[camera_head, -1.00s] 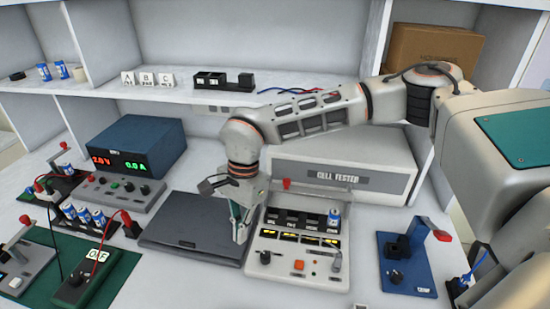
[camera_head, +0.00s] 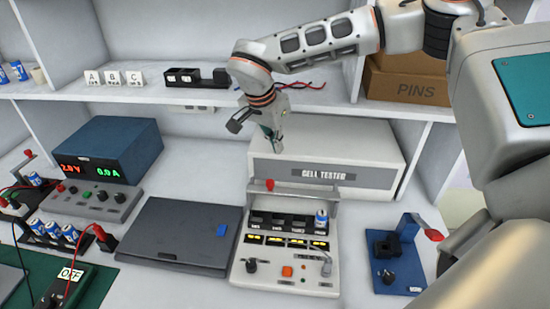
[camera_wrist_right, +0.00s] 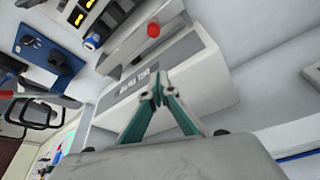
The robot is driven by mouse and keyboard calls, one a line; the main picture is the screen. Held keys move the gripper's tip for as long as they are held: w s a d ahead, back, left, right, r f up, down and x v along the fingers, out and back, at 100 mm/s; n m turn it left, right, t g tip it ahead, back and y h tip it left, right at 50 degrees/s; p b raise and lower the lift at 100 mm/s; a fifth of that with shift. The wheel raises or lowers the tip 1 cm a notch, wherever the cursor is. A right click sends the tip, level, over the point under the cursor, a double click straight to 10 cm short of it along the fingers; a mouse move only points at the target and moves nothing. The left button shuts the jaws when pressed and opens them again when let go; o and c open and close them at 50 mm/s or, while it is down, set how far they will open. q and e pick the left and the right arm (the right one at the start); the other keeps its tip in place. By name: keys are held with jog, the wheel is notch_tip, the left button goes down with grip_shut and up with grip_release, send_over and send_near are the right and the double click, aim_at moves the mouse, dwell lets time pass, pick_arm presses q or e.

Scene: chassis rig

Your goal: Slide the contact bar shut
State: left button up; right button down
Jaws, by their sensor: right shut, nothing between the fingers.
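The contact bar (camera_head: 293,191) is a grey rail with a red knob (camera_head: 270,185). It stands along the back of the white tester panel (camera_head: 288,268), behind its row of slots. The bar also shows in the right wrist view (camera_wrist_right: 135,40), with its red knob near the top. A blue-and-white cell (camera_head: 321,218) stands in the rightmost slot; the other slots look dark and empty. My right gripper (camera_head: 277,149) is shut and empty, raised in front of the grey CELL TESTER box (camera_head: 325,150), apart from the bar. My left gripper is out of view.
A dark flat case (camera_head: 180,235) with a small blue piece (camera_head: 222,230) on it lies left of the panel. A blue fixture (camera_head: 398,262) with a red-tipped lever stands at the right. A shelf (camera_head: 150,98) runs above the bench.

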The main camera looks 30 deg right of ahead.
aim_at(293, 189)
jog(key=x, duration=0.9)
jog(key=shift+d+f+b, duration=0.1)
jog(key=shift+f+b, duration=0.2)
jog(key=shift+f, duration=0.05)
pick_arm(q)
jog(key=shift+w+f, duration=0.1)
pick_arm(e)
jog(key=a, duration=0.1)
jog(key=s+a, duration=0.1)
jog(key=a, duration=0.1)
jog(key=shift+s+a+r, duration=0.15)
jog(key=shift+s+a, duration=0.25)
